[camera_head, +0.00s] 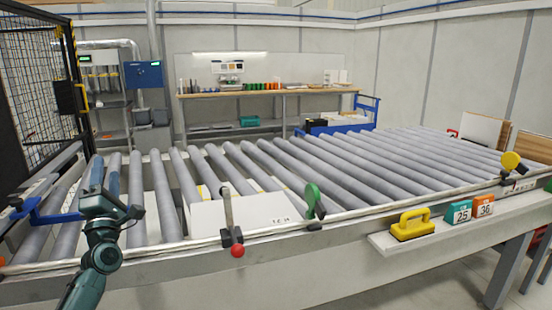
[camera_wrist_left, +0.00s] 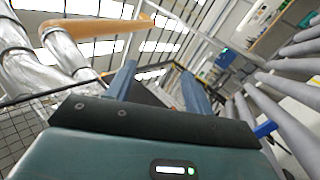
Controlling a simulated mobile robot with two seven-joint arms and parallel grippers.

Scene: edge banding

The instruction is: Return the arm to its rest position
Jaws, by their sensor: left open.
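My left gripper (camera_head: 104,168) stands over the left end of the roller conveyor (camera_head: 330,148) in the head view, its fingers pointing up and away. Its two blue-grey fingers are apart, with nothing seen between them. The left wrist view also shows the open fingers (camera_wrist_left: 158,80) above the dark gripper body, with air between them. My dark green left arm comes up from the bottom left. My right gripper is in neither view.
Near the left arm are a blue bracket (camera_head: 42,215) and a mesh fence (camera_head: 30,85). A lever with a red knob (camera_head: 237,251), a green handle (camera_head: 313,200) and a yellow handled tool (camera_head: 412,225) are along the front edge. A workbench (camera_head: 270,92) stands behind.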

